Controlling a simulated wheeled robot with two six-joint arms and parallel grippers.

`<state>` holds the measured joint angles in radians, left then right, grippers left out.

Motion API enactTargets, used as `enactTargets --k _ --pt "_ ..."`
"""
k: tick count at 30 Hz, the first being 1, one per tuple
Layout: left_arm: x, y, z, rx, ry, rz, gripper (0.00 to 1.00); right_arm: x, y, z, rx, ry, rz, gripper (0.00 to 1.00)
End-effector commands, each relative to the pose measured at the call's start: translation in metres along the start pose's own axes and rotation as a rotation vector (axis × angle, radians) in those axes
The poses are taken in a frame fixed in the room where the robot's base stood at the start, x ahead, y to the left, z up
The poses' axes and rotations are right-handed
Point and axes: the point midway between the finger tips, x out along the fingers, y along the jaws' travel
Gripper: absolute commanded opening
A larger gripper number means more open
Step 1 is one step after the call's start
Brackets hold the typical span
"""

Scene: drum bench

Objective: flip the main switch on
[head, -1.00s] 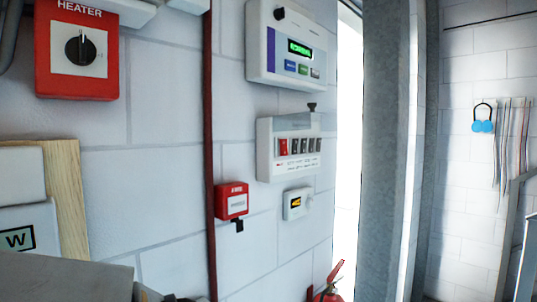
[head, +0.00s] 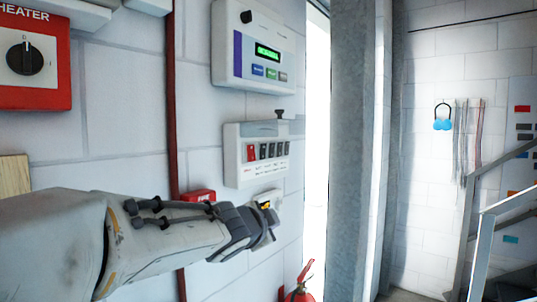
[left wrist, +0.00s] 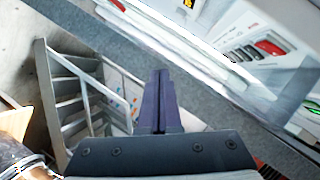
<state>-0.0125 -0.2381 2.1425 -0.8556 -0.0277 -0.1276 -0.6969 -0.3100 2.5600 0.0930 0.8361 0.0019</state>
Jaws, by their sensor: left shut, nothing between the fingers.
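The main switch is most likely the red switch (head: 251,153) at the left end of a row of dark switches on a white wall panel (head: 232,168). The red switch also shows in the left wrist view (left wrist: 268,47), at the upper right. I cannot tell its position. My left gripper (head: 268,228) is below the panel, apart from the switch, in front of a small white device. In the left wrist view my left gripper (left wrist: 160,76) has its fingers together and empty, pointing away from the switch to its left. My right gripper is not in view.
A white control box (head: 227,75) with a green display hangs above the panel. The small white device (head: 278,197) and a red call point (head: 201,194) are partly hidden by my arm. A red heater switch (head: 36,95) is at left; an extinguisher (head: 300,293) stands below.

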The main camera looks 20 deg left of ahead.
Motion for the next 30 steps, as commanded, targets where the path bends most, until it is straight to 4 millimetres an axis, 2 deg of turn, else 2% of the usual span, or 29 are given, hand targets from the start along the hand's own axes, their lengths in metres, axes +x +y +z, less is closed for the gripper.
enactTargets --k 1,3,7,11,22,26,30 --pt "-0.003 -0.047 -0.002 0.091 0.037 -0.090 0.00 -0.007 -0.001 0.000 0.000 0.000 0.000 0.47" --pt "-0.010 -0.088 -0.007 0.226 0.090 -0.166 0.00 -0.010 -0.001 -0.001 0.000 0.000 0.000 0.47" --pt "-0.021 -0.127 -0.012 0.407 0.144 -0.232 0.00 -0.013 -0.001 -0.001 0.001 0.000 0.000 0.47" --pt "-0.027 -0.138 -0.013 0.481 0.164 -0.248 0.00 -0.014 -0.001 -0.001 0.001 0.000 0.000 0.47" --pt "-0.024 -0.138 -0.014 0.487 0.168 -0.246 0.00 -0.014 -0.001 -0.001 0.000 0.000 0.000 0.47" --pt "-0.012 -0.140 -0.017 0.485 0.168 -0.244 0.00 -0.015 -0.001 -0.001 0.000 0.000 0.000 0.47" --pt "0.013 -0.145 -0.023 0.484 0.168 -0.242 0.00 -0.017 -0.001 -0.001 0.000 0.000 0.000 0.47"
